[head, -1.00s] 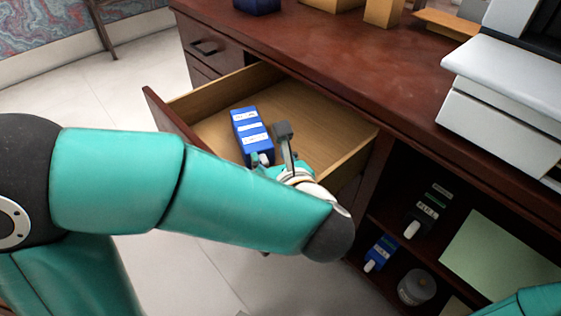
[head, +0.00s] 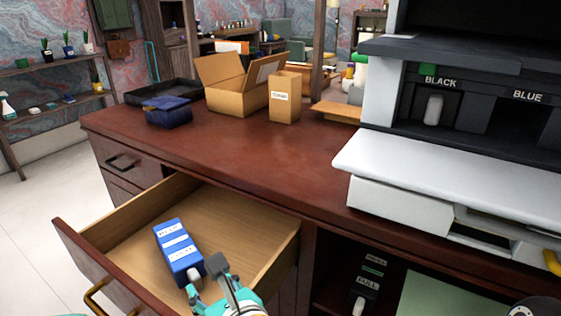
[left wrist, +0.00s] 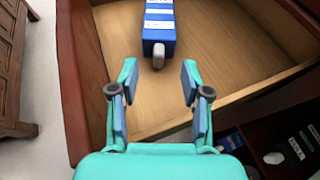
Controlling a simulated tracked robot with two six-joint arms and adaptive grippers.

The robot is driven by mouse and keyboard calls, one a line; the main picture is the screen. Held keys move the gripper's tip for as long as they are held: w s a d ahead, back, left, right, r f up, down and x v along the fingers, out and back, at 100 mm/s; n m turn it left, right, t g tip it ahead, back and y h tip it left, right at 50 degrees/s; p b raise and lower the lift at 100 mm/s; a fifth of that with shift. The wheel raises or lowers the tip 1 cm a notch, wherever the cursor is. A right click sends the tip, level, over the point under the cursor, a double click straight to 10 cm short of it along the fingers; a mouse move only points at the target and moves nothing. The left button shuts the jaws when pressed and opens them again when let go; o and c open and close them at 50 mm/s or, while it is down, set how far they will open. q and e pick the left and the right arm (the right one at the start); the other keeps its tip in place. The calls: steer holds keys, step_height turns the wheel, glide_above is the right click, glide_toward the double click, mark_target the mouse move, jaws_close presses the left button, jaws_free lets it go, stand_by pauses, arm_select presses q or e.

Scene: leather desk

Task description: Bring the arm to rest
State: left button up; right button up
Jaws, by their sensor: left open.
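My left gripper (head: 207,276) is open and empty at the near end of a blue box-shaped cartridge with white labels (head: 177,247). The cartridge lies in the open wooden drawer (head: 120,215). In the left wrist view, the spread fingers (left wrist: 159,80) have a clear gap between them. The cartridge (left wrist: 158,25) with its grey tab lies beyond the fingertips, apart from them. Most of my left arm is outside the head view. My right gripper is not in view.
The drawer front with its brass handle (head: 97,297) and the desk edge (head: 250,190) are close around the gripper. A white printer (head: 430,185) stands on the right. Cardboard boxes (head: 240,85) and a dark blue item (head: 168,112) stand at the back. The desk's middle is clear.

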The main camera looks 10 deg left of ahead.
mark_target(195, 276)
arm_select(q)
steer(key=b+x, duration=0.1)
steer(key=x, duration=0.3)
steer(key=b+x, duration=0.1)
steer(key=x, duration=0.3)
steer(key=b+x, duration=0.2)
steer(key=x, duration=0.2)
steer(key=shift+f, duration=0.4)
steer(key=shift+f+b, duration=0.25)
steer(key=shift+b, duration=0.15)
steer(key=shift+r+p, duration=0.35)
steer(key=shift+p, duration=0.05)
